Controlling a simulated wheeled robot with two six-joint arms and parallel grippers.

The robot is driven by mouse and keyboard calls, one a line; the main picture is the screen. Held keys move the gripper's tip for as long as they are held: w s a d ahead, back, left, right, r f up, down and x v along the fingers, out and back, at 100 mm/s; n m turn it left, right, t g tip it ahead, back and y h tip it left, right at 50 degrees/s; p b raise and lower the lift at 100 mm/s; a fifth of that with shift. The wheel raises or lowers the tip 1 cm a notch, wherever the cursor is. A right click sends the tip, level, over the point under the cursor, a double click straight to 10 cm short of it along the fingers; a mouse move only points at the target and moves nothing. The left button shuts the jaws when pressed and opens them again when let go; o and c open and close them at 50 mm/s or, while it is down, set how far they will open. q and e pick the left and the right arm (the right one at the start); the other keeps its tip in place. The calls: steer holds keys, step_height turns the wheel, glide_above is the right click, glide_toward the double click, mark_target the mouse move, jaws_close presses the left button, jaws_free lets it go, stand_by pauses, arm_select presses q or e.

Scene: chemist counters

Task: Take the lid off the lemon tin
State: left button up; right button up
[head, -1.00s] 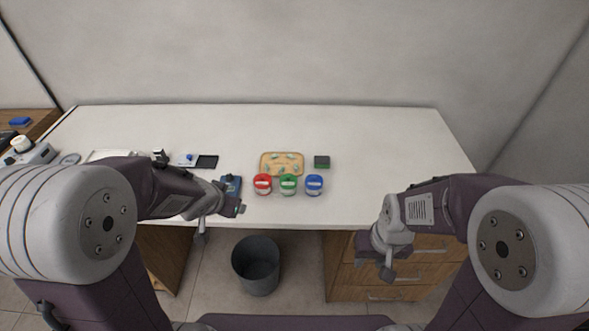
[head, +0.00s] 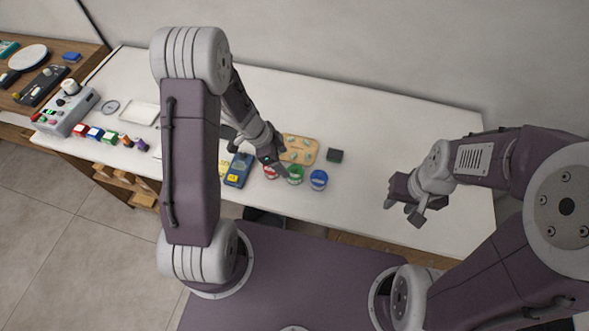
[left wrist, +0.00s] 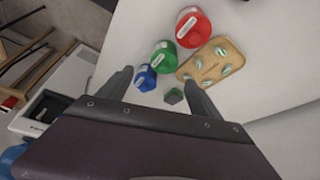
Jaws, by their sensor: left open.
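Three tins with pale labels stand in a row: red (head: 270,172), green (head: 295,175) and blue (head: 318,180). The labels are too small to read, so I cannot tell which is the lemon one. In the left wrist view the red tin (left wrist: 193,27), green tin (left wrist: 164,55) and blue tin (left wrist: 145,77) all look closed. My left gripper (head: 279,168) is open and empty, above the row; in the head view it partly covers the red tin. Its spread fingers (left wrist: 160,92) show in the left wrist view. My right gripper (head: 402,211) hangs right of the tins, apart from them.
A tan tray (head: 313,146) with several small pieces lies behind the tins, with a dark green block (head: 335,155) beside it. A blue box (head: 238,170) stands left of the tins. The counter (head: 400,120) is clear to the right.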

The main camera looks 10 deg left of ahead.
mark_target(293, 169)
arm_select(q)
steer(key=f, duration=0.1)
steer(key=w+d, duration=0.1)
steer(key=f, duration=0.1)
steer(key=shift+w+d+f, duration=0.25)
steer(key=shift+w+f, duration=0.05)
steer(key=shift+w, duration=0.05)
steer(key=f+b, duration=0.1)
steer(key=f, duration=0.1)
steer(key=f+b, duration=0.1)
steer(key=shift+s+d+f, duration=0.1)
steer(key=shift+d+f, duration=0.25)
steer(key=shift+d, duration=0.05)
steer(key=shift+d+f, duration=0.15)
steer(key=shift+f, duration=0.15)
steer(key=shift+w+d+f, duration=0.1)
steer(key=shift+w+d, duration=0.05)
steer(key=shift+w, duration=0.25)
steer(key=shift+s, duration=0.2)
steer(key=c, duration=1.4)
steer(key=shift+w, duration=0.1)
arm_select(e)
steer(key=f, duration=0.2)
steer(key=w+f, duration=0.1)
steer(key=shift+d+f, duration=0.2)
steer(key=shift+d, duration=0.05)
